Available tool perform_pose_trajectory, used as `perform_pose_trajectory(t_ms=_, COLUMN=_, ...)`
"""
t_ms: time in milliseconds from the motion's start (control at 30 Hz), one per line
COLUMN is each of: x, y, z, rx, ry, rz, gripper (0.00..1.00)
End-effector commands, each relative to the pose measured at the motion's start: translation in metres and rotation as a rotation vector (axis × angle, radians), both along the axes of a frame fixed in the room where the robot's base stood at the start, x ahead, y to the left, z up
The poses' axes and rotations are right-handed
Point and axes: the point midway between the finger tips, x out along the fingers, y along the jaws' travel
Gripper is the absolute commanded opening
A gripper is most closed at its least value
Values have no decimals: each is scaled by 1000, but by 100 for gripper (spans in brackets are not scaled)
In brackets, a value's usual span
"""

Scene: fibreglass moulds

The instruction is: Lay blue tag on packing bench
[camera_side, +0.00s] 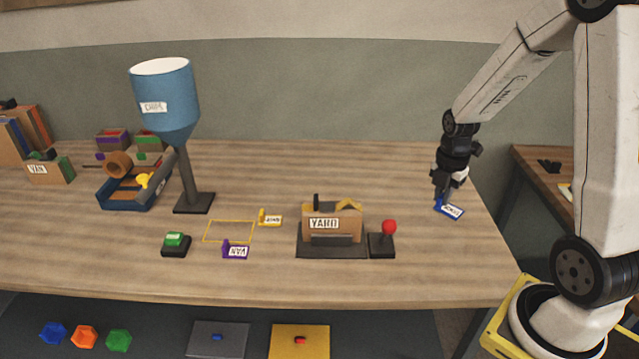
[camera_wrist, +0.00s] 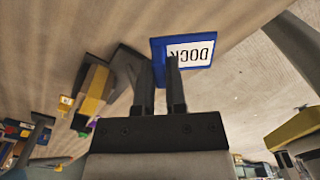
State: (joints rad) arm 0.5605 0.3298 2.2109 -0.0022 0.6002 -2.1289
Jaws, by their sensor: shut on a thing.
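The blue tag (camera_side: 451,212), with a white label reading DOCK, is at the right end of the long wooden table (camera_side: 400,285). My gripper (camera_side: 438,196) points down and is shut on the tag's upright blue part. Another wooden bench (camera_side: 540,165) stands past the right end of the table. No label shows which surface is the packing bench.
A yellow tag (camera_side: 265,217), a purple tag (camera_side: 235,251), a green button (camera_side: 175,241) and a blue hopper (camera_side: 165,95) are farther left. The tabletop around the blue tag is clear.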

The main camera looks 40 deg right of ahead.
Motion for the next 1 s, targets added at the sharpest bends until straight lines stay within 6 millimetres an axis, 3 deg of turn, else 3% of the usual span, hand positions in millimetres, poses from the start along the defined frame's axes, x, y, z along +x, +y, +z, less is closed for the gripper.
perform_pose_trajectory(t_ms=500, x=61, y=-28, z=-30, rx=0, ry=1, rz=1, gripper=0)
perform_pose_trajectory(t_ms=1000, x=96, y=-44, z=-77, rx=0, ry=1, rz=1, gripper=0)
